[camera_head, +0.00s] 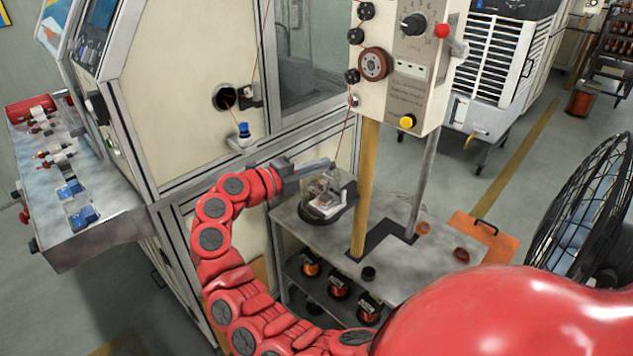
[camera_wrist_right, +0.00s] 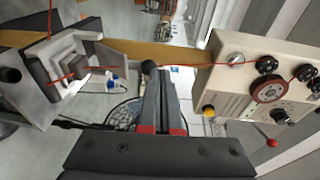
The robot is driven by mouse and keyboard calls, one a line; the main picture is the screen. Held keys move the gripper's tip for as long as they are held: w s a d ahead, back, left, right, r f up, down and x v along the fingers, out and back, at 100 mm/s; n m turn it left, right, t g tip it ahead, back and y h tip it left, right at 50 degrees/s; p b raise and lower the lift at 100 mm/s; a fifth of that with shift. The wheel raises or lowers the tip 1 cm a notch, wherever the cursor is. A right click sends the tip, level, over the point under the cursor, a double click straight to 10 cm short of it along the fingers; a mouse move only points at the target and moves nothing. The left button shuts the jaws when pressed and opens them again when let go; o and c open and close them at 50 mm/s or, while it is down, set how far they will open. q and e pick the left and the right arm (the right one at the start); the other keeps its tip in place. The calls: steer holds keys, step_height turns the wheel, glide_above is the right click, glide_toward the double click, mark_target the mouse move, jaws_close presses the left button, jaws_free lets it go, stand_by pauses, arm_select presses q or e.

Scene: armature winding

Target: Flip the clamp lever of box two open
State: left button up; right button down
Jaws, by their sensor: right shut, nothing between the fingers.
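My right gripper (camera_head: 328,164) is shut and empty, just above a small clear-covered fixture (camera_head: 322,211) on the grey stand. In the right wrist view its fingers (camera_wrist_right: 153,82) lie together, pointing up the picture. A grey clamp block with a red wire (camera_wrist_right: 70,68) is at their left there. No label identifies box two. My left gripper is not in view.
The grey stand top (camera_head: 400,285) has bare room at its front. Copper spools (camera_head: 339,286) sit on the shelf below. A large cream machine (camera_head: 185,90) stands at left, an orange case (camera_head: 490,235) and a black fan (camera_head: 595,210) at right. Thin red wires run down to the fixture.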

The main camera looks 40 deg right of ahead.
steer(key=shift+y, duration=0.6)
steer(key=d+p, duration=0.1)
steer(key=d+r, duration=0.1)
steer(key=d, duration=0.1)
steer(key=d+r+p, duration=0.1)
steer(key=shift+w+d+p, duration=0.15)
steer(key=shift+w+p, duration=0.2)
steer(key=shift+d+f, duration=0.25)
steer(key=shift+d, duration=0.1)
steer(key=shift+w, duration=0.1)
